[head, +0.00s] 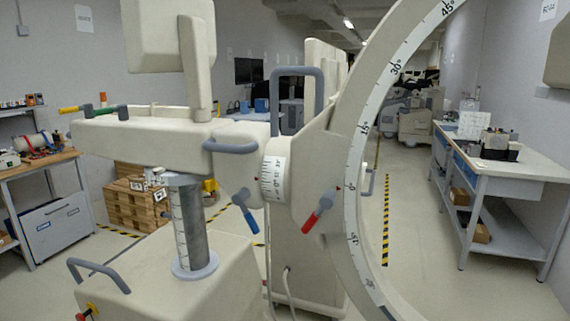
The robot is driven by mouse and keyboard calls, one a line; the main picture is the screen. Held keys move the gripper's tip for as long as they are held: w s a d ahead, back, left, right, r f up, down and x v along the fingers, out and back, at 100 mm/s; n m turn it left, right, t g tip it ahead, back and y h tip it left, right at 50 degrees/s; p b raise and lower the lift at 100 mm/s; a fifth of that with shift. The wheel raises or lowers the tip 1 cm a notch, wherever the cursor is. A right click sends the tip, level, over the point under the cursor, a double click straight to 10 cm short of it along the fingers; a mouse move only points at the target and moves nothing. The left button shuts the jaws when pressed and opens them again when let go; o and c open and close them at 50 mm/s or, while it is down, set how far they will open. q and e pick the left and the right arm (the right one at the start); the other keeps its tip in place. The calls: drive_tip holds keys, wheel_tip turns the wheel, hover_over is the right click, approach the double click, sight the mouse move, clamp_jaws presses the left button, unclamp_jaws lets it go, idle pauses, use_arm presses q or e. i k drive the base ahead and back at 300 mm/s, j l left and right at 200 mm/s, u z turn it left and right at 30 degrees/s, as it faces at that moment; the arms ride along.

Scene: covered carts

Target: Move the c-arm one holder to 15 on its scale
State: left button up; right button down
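The C-arm's large cream arc (349,160) stands upright right of centre, with a degree scale along its face. The arc's holder (320,165) carries a small red mark beside the scale's 0. A red-tipped lever (318,213) is on the holder, and a grey loop handle (298,72) is above it. Left of the holder, a drum (271,178) has its own white scale; its figures are too small to read surely. A blue lever (245,212) hangs below the drum. The horizontal arm (140,138) rests on a scaled column (189,225). Neither gripper is in view.
A workbench (37,165) with tools is at left, and wooden crates (135,205) are behind the column. A white table (500,165) stands at right. The cart base (180,285) fills the lower left. Open floor (425,240) lies between the arc and the right table.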

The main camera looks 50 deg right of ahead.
sight(297, 170)
drive_tip(key=z, duration=1.65)
